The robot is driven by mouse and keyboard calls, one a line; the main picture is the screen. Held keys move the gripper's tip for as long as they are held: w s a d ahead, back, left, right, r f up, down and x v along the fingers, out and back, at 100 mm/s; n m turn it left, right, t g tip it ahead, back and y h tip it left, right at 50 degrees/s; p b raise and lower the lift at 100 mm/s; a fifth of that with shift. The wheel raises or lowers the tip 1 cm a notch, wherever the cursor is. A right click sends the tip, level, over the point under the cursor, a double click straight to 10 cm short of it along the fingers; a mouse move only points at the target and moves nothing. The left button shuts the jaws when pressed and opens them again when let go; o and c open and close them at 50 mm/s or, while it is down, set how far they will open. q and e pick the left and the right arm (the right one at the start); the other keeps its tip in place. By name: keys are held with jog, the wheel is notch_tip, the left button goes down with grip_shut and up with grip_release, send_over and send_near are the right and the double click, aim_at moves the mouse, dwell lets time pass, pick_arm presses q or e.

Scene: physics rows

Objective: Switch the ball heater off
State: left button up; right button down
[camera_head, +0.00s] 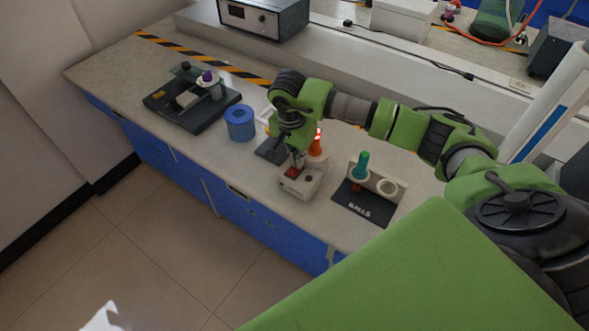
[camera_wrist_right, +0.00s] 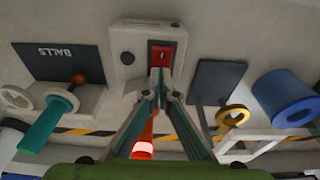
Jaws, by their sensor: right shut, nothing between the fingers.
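The ball heater is a pale box (camera_head: 308,184) near the front edge of the bench. It also shows in the right wrist view (camera_wrist_right: 124,72), with a red rocker switch (camera_wrist_right: 161,56) on its top and a round dark knob beside it. An orange part (camera_head: 315,148) behind the box glows red at its tip; the glow also shows in the wrist view (camera_wrist_right: 143,149). My right gripper (camera_head: 297,160) is shut and empty, pointing down over the box. In the wrist view its fingertips (camera_wrist_right: 160,85) are close by the switch; contact is unclear. My left gripper is out of view.
Right of the heater is a black plate marked BALLS (camera_head: 364,205) with a teal-handled tool (camera_head: 360,166) and a white ring (camera_head: 387,187). Left are a dark plate (camera_head: 272,150), a blue ring (camera_head: 239,122) and a black stand (camera_head: 182,110). The bench's left front is clear.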

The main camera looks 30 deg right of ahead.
jog(key=shift+r+p, duration=1.85)
jog(key=shift+r, duration=1.6)
